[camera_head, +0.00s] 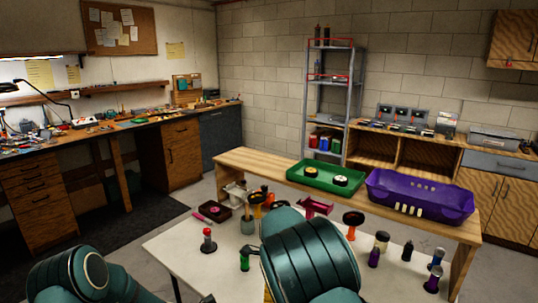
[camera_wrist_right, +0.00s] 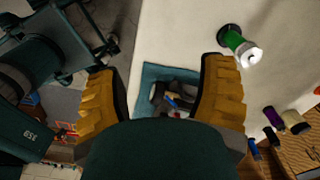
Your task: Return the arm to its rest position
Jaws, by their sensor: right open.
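My right arm (camera_head: 310,258) reaches in at the bottom middle of the head view and covers part of the white table. In the right wrist view my right gripper (camera_wrist_right: 160,68) has its two yellow fingers spread wide, with nothing held between them. Below the gap lies a teal mat or tray (camera_wrist_right: 150,74) with a dark part (camera_wrist_right: 172,96) on it, apart from the fingers as far as I can tell. My left arm shows only as teal links at the lower left of the head view. My left gripper is outside the frames.
The white table (camera_head: 185,245) holds a red-topped bottle (camera_head: 208,241), a green bottle (camera_head: 244,260) and several other bottles at right. The green bottle with a white top (camera_wrist_right: 240,44) stands near the right finger. Behind are a green tray (camera_head: 310,180) and a purple bin (camera_head: 420,200).

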